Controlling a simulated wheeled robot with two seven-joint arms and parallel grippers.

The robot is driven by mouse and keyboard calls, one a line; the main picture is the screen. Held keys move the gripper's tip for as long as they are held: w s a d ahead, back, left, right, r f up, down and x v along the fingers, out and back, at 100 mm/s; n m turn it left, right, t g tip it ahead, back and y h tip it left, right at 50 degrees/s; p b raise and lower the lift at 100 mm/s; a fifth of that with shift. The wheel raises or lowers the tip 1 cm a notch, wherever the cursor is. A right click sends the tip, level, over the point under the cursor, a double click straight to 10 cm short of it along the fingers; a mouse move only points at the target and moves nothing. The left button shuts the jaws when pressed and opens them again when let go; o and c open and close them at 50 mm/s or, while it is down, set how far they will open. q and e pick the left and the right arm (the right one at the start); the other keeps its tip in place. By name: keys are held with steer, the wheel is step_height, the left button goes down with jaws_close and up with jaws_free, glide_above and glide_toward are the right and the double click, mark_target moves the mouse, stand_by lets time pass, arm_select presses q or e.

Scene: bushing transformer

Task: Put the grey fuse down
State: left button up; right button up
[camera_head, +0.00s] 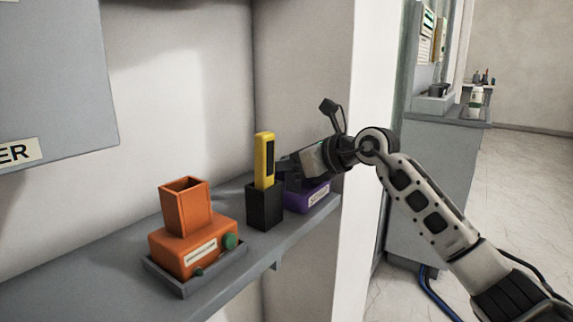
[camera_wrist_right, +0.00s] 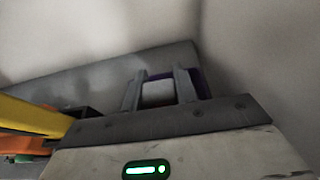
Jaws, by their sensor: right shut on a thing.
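My right gripper (camera_head: 286,166) reaches in from the right, above the purple box (camera_head: 312,199) at the right end of the shelf. In the right wrist view, my right gripper (camera_wrist_right: 159,88) has its two fingers shut on a pale grey block, the grey fuse (camera_wrist_right: 157,93). The purple box (camera_wrist_right: 203,82) shows just behind the fingers there. In the head view the fuse cannot be made out behind the gripper and the black holder. I cannot tell whether the fuse touches the purple box. My left gripper is not in view.
A black holder (camera_head: 265,208) with a yellow device (camera_head: 264,160) upright in it stands just left of my right gripper. An orange unit (camera_head: 190,245) sits on a grey tray further left. The shelf (camera_head: 228,273) is narrow, with walls behind and to the right.

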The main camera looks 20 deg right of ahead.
steer(key=o, duration=1)
steer(key=shift+f, duration=0.15)
steer(key=shift+r, duration=0.25)
steer(key=v, duration=1.2)
steer(key=shift+f, duration=0.1)
